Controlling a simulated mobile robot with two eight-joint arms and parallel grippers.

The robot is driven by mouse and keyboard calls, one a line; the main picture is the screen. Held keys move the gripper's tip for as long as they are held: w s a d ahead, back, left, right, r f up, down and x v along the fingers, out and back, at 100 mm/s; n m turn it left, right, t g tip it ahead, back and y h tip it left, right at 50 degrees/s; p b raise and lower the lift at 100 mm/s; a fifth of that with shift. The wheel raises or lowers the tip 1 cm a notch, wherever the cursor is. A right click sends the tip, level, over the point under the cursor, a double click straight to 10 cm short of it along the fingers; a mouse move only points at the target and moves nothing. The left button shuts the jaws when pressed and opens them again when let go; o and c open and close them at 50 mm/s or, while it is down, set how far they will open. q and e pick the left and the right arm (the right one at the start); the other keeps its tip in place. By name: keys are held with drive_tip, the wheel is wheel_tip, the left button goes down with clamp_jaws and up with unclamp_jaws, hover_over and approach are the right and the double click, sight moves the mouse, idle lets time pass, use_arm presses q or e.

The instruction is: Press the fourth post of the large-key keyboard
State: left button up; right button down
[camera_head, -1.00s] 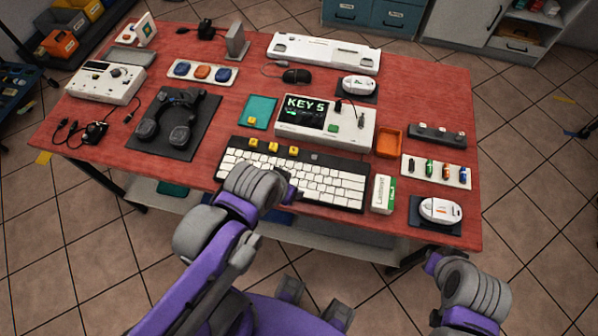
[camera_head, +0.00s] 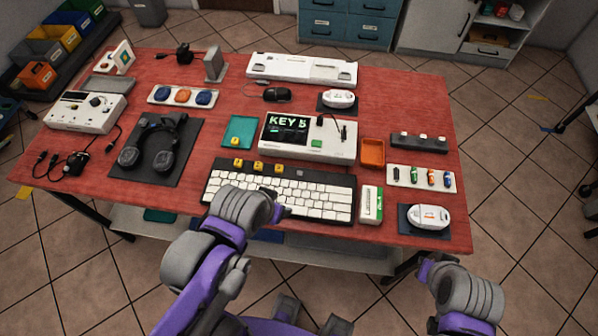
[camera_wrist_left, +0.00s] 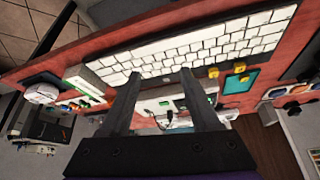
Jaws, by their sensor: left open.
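The large-key keyboard (camera_head: 285,192) lies at the table's front edge, black with white keys. Along its back edge are three yellow keys (camera_head: 258,166) and, to their right, a small grey post (camera_head: 300,173), fourth from the left. In the left wrist view the keyboard (camera_wrist_left: 200,45) lies beyond the fingertips. My left gripper (camera_head: 283,212) is over the keyboard's front edge, partly hidden by its own wrist. Its two fingers (camera_wrist_left: 160,78) are apart and hold nothing. My right arm (camera_head: 465,288) hangs off the table's front right; its jaws are not clear.
A white device (camera_head: 306,152) with a screen reading "KEY 5" stands behind the keyboard. Left of it, a teal tray (camera_head: 242,128) holds a yellow piece (camera_head: 235,141). A green-white box (camera_head: 371,205) stands right of the keyboard. An orange tray (camera_head: 372,152) is behind it.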

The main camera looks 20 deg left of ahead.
use_arm(q)
clamp_jaws()
idle(1.8)
